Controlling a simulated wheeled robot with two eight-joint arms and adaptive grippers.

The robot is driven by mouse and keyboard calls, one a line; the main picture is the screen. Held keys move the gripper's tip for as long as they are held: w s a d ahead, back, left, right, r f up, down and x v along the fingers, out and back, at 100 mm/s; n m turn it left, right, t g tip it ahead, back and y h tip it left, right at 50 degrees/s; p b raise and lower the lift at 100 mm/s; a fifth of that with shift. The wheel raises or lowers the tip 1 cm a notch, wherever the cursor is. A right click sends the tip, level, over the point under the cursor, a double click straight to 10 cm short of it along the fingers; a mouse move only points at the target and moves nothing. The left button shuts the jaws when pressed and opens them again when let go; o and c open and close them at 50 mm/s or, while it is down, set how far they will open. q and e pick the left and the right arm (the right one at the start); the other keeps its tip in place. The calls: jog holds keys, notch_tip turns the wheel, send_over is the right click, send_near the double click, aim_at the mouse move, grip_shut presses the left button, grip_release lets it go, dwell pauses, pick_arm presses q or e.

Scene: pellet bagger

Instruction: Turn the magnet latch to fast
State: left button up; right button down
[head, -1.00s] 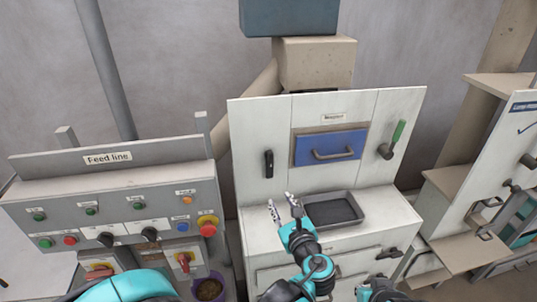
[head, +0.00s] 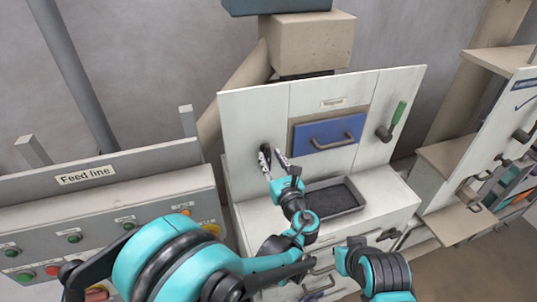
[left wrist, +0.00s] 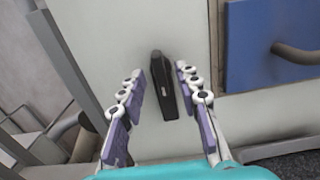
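The magnet latch, a black upright handle (left wrist: 162,90), is on the white cabinet front left of the blue drawer. In the left wrist view it stands between the two fingers of my left gripper (left wrist: 159,70), with a gap on each side. The gripper is open and holds nothing. In the head view my left gripper (head: 273,158) is in front of the latch and mostly hides it. My right gripper is not in view; only part of my right arm shows at the bottom.
The blue magnet drawer (head: 328,130) with its grey handle is right of the latch. A green-handled lever (head: 392,120) is further right. A dark-bottomed tray (head: 333,197) sits on the ledge below. The feed line panel (head: 95,220) stands at the left.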

pick_arm(q)
jog(key=shift+x, duration=1.1)
grip_shut()
